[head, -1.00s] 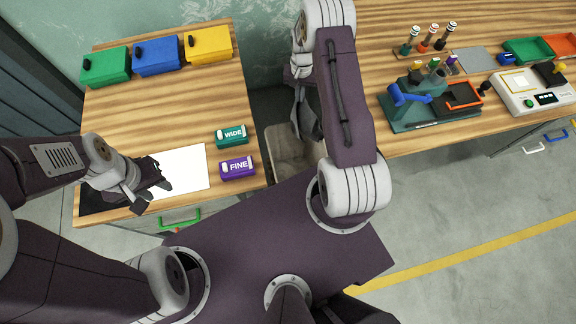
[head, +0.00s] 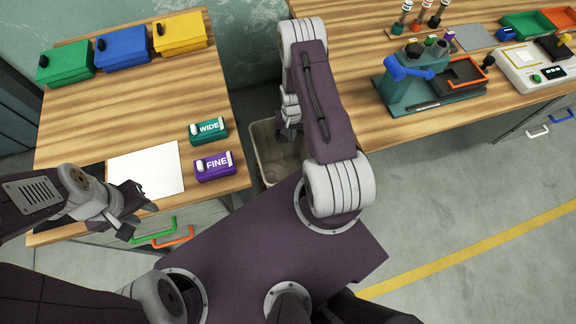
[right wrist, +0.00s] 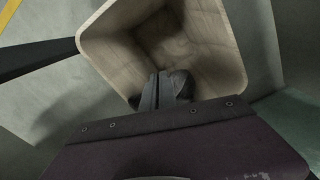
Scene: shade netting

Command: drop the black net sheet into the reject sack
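The reject sack (head: 258,165) is a pale open container on the floor between the two benches. In the right wrist view its open mouth (right wrist: 222,45) faces me. My right gripper (head: 286,134) hangs over the sack; its fingers (right wrist: 166,92) show against the sack's inside. A dark rounded patch beside the fingers may be the black net sheet, but I cannot tell it from finger or shadow, nor whether it is held. My left gripper (head: 131,212) is open and empty above the left bench's front edge, near a white panel (head: 147,170) and a black panel (head: 90,180).
The left bench carries green (head: 65,63), blue (head: 123,47) and yellow (head: 180,34) boxes, plus WIDE (head: 209,131) and FINE (head: 215,166) blocks. The right bench holds a teal press (head: 410,85) and a scale (head: 528,75). Floor at right is clear.

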